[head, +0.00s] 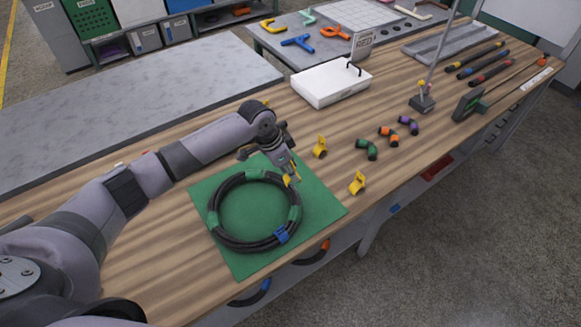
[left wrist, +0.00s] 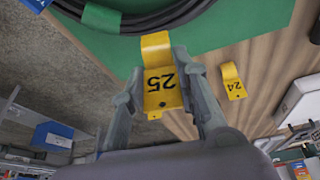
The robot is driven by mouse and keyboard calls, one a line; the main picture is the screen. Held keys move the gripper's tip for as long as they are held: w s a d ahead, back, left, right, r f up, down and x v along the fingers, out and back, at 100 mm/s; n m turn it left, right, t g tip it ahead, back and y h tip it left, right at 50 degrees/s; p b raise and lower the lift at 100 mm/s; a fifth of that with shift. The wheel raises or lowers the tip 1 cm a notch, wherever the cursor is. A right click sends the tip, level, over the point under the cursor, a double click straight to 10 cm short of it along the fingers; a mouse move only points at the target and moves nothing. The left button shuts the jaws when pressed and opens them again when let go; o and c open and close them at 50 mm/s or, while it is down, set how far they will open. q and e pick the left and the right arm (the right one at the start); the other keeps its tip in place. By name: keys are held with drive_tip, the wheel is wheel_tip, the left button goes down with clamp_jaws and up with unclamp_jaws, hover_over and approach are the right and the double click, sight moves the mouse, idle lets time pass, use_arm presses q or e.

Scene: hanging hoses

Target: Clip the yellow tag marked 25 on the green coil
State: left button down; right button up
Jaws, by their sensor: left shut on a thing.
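The yellow tag marked 25 (left wrist: 160,82) is between the fingers of my left gripper (left wrist: 160,95), which is shut on it. In the head view, my left gripper (head: 287,174) points down at the coil's right far side, with a bit of yellow at its tips. The coil (head: 213,212) is black hose with green bands, lying on a green mat (head: 240,262). In the left wrist view, the coil (left wrist: 185,14) and a green band (left wrist: 101,18) lie past the tag's curved clip end. I cannot tell whether the clip touches the hose. My right gripper is not in view.
A blue tag (head: 281,234) sits on the coil's near side. Yellow tags stand right of the mat (head: 320,147) (head: 358,184); one marked 24 shows in the left wrist view (left wrist: 233,82). A white box (head: 330,84) and coloured hose pieces (head: 388,136) lie farther off.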

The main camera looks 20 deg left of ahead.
sight(287, 176)
use_arm(q)
drive_tip(key=shift+r, duration=0.1)
drive_tip(key=shift+f, duration=0.3)
drive_tip(key=shift+s+f, duration=0.1)
drive_tip(key=shift+f, duration=1.6)
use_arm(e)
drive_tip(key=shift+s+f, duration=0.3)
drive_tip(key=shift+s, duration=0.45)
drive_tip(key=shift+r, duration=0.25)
use_arm(q)
drive_tip(key=shift+f, duration=0.25)
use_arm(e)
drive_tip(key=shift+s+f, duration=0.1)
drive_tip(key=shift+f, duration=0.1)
use_arm(q)
drive_tip(key=shift+f+b, duration=0.6)
drive_tip(key=shift+f, duration=0.2)
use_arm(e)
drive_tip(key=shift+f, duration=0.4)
use_arm(q)
drive_tip(key=shift+f+b, duration=0.45)
drive_tip(key=shift+f, duration=0.3)
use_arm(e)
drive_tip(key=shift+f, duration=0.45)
